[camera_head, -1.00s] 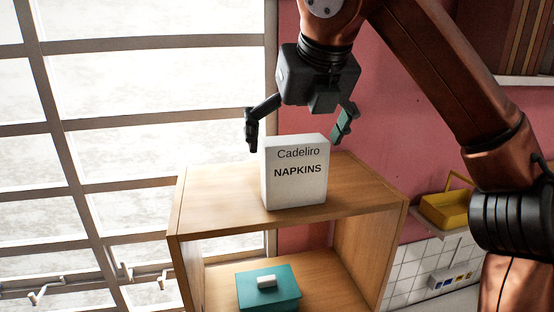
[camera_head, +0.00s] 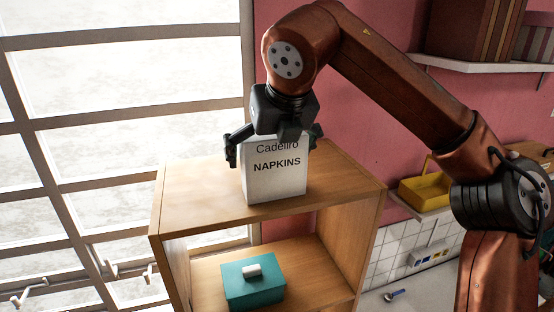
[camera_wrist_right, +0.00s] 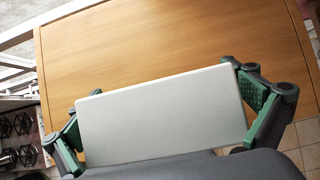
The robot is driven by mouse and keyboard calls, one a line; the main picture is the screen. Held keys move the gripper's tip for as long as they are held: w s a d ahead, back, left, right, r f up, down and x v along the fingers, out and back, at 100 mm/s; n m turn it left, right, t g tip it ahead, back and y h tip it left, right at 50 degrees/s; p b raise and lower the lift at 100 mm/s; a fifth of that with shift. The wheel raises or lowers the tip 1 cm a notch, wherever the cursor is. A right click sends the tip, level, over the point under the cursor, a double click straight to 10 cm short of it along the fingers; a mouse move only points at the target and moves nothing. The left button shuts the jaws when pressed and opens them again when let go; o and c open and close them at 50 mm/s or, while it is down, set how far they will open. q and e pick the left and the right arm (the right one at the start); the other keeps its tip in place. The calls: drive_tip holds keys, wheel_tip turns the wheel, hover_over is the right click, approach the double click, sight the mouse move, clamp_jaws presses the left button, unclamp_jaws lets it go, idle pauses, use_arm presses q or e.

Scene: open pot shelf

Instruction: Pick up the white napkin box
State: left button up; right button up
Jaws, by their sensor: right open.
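The white napkin box (camera_head: 274,182), lettered "Cadeliro NAPKINS", stands upright on the top board of the wooden shelf (camera_head: 190,212). My right gripper (camera_head: 272,150) points down over the box's top, open, with one finger at each side of it. In the right wrist view the box's white top (camera_wrist_right: 162,118) lies between the green-padded fingers of the gripper (camera_wrist_right: 160,120). The right finger looks very close to the box; whether it touches I cannot tell. The left finger shows a small gap. My left gripper is not in view.
A teal box with a white handle (camera_head: 252,285) sits in the compartment below. A barred window (camera_head: 120,120) is at left. A yellow basket (camera_head: 425,190) stands on a wall ledge at right. The top board around the napkin box is clear.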

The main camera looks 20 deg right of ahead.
drive_tip(key=shift+a, duration=0.1)
drive_tip(key=shift+c, duration=0.7)
drive_tip(key=shift+f, duration=0.1)
drive_tip(key=c, duration=0.8)
